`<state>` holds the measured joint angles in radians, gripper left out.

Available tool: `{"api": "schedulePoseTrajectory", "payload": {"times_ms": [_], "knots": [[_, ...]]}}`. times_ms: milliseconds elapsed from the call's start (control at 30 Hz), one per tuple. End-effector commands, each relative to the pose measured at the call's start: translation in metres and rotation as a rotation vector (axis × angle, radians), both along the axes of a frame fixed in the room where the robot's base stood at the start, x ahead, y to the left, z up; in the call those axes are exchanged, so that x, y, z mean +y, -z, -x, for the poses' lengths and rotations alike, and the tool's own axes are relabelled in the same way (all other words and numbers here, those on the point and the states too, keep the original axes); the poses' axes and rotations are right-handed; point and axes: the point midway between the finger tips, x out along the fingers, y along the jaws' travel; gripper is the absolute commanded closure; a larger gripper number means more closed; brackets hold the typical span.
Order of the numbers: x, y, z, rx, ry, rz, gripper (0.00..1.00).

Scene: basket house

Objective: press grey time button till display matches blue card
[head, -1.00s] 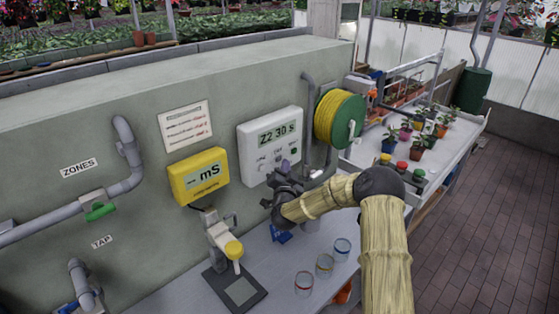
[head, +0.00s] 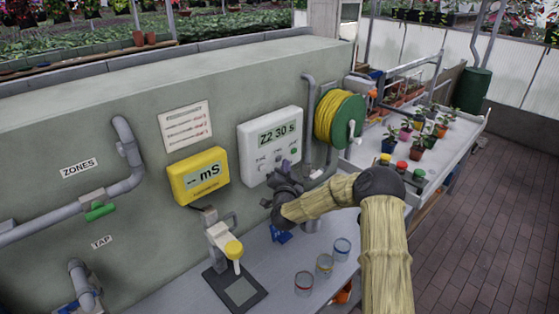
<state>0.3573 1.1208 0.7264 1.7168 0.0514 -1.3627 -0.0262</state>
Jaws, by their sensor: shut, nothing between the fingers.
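The white control box (head: 252,152) on the green wall has a display (head: 278,133) that reads "Z2 30 s". Under the display are a left grey button (head: 262,166), a middle grey button (head: 278,160) and a green button (head: 293,152). Their small labels are too blurred to read surely. My gripper (head: 284,167) is shut and empty, just below the middle button and in front of the box's lower part. I cannot tell whether it touches a button. A blue card (head: 281,235) is on the bench below my gripper, and its writing is not readable from here.
A yellow meter (head: 199,176) hangs to the left of the box. A yellow hose on a green reel (head: 347,118) is to the right. Grey pipes run along the wall.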

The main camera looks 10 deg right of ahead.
Motion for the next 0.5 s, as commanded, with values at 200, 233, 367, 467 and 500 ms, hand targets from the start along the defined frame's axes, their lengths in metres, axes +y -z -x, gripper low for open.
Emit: {"api": "schedulePoseTrajectory", "payload": {"times_ms": [200,233,367,467,500], "knots": [[0.0006,0.0003,-0.0006,0.0,0.0,0.0,1.0],[0.0011,0.0005,-0.0012,-0.001,0.0,0.0,1.0],[0.0039,0.0008,-0.0048,-0.002,-0.001,0.0,1.0],[0.0056,0.0006,-0.0064,-0.001,-0.001,0.0,1.0],[0.0056,0.0002,-0.0067,0.0,0.0,0.0,1.0]]}}
